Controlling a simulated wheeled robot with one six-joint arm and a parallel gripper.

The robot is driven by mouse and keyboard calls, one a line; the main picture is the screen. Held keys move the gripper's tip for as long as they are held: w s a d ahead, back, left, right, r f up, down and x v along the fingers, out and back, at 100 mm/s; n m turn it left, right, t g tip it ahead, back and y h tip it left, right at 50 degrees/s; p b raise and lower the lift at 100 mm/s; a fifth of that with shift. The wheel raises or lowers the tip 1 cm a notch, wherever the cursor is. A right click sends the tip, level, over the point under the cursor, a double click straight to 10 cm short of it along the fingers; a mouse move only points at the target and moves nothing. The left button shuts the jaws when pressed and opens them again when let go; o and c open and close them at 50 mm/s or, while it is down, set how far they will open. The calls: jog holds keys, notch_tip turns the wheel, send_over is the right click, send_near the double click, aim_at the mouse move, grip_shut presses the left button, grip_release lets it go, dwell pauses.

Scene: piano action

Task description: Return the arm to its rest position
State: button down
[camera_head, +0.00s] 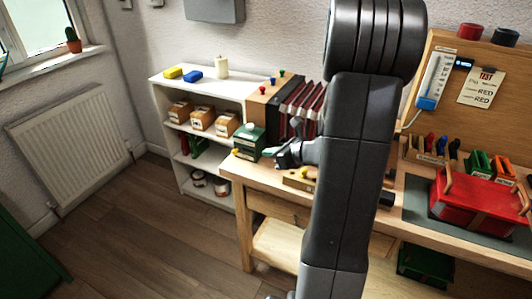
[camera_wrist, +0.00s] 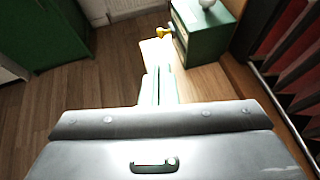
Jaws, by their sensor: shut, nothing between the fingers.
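My arm (camera_head: 352,165) rises through the middle of the head view, dark grey, and hides part of the workbench. My gripper (camera_head: 272,153) sticks out to the left of the arm, over the left end of the workbench (camera_head: 226,172). It is close beside a green box (camera_head: 247,146); I cannot tell if they touch.
Dark red ribbed bellows (camera_head: 300,103) stand behind the gripper. A white shelf (camera_head: 165,100) with small boxes is at the left. A red toolbox (camera_head: 478,205) lies on a grey mat at the right. The wooden floor (camera_head: 120,230) at the left is clear.

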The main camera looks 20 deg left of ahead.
jog(key=x, duration=1)
jog(key=shift+s, duration=0.1)
jog(key=shift+w+d+f, duration=0.15)
jog(key=shift+d+f, duration=0.05)
jog(key=shift+f, duration=0.25)
jog(key=shift+w+d+f, duration=0.15)
jog(key=shift+d+f, duration=0.05)
jog(key=shift+f, duration=0.25)
jog(key=shift+w+f, duration=0.15)
jog(key=shift+w, duration=0.25)
jog(key=shift+s+d, duration=0.35)
jog(key=shift+s, duration=0.05)
jog(key=shift+w, duration=0.1)
jog(key=shift+a, duration=0.1)
